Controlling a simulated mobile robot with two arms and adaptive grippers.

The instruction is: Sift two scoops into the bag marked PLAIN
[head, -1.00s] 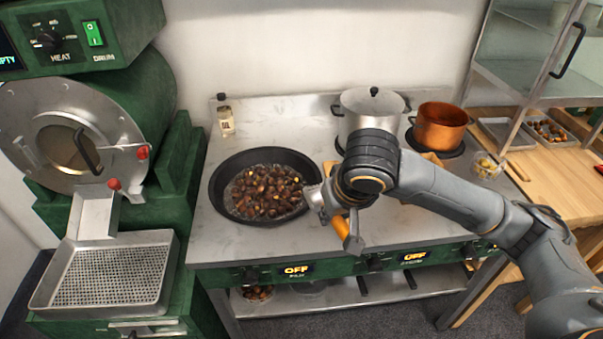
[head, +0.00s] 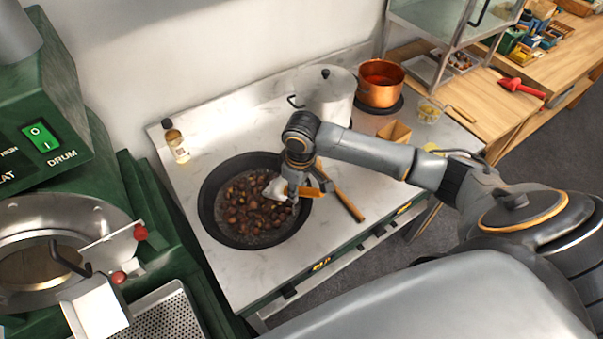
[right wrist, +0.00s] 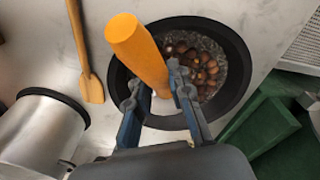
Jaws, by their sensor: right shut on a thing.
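My right gripper (head: 297,188) is shut on the orange handle (right wrist: 137,45) of a scoop. In the head view the scoop's pale metal head (head: 276,188) is over or in the right part of a black pan (head: 208,212). I cannot tell how deep it reaches or whether it holds anything. Brown chestnuts (head: 245,212) lie among dark grains in the pan; they also show in the right wrist view (right wrist: 207,72), beyond the fingers. The scoop head is hidden there. My left gripper is not in view. No bag marked PLAIN shows.
A wooden spatula (head: 342,192) lies right of the pan. A steel pot (head: 327,97) and a copper pot (head: 379,85) stand behind. A small bottle (head: 177,144) is at the back left. The green drum machine (head: 60,85) stands left. A wooden counter (head: 490,100) is at right.

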